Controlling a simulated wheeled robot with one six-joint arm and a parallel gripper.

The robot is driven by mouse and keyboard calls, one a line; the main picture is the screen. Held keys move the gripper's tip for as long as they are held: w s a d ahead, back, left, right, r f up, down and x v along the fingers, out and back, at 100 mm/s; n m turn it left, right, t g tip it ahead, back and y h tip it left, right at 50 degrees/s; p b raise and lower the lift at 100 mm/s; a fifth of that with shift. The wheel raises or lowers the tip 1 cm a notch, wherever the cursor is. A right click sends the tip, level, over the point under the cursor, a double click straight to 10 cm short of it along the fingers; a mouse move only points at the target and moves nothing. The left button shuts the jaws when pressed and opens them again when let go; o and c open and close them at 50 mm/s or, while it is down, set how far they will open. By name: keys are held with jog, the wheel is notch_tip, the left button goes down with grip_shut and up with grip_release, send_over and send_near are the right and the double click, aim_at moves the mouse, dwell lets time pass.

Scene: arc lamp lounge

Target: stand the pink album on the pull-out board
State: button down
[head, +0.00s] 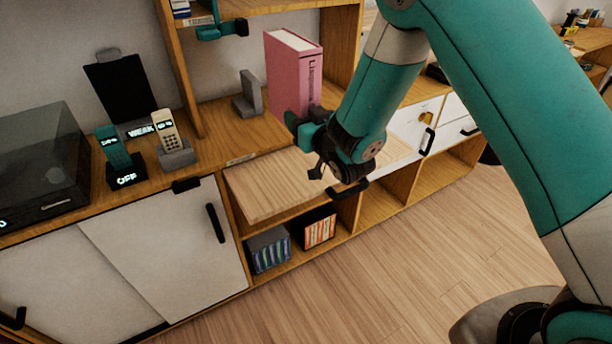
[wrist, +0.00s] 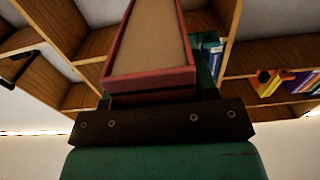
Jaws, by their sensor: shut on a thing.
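The pink album (head: 294,75) is upright in the head view, spine toward the camera. My gripper (head: 306,125) is shut on its lower part. In the wrist view the album (wrist: 150,45) shows its red cover edges and tan page block above the dark gripper bar (wrist: 160,125). The pull-out board (head: 262,187) is a light wooden slab extended from the cabinet, below and in front of the album. My gripper and wrist cover part of the board. Whether the album's bottom touches any surface is hidden behind my gripper.
A grey bookend (head: 248,93) stands on the cabinet top left of the album. Two phones, one teal (head: 115,155) and one cream (head: 168,132), stand further left beside a dark glass-lidded box (head: 42,160). Striped boxes (head: 270,250) sit in cubbies below the board. The board's left part is clear.

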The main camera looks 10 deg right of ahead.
notch_tip(320, 180, down, 9)
jog(key=b, duration=0.7)
jog(key=shift+f, duration=0.1)
jog(key=shift+f+b, duration=1.2)
jog(key=shift+f, duration=1.05)
jog(key=shift+f, duration=0.1)
jog(key=c, duration=0.8)
grip_release()
jog(key=shift+f, duration=0.2)
jog(key=shift+c, duration=0.2)
jog(key=o, duration=0.4)
jog(key=shift+o, duration=0.2)
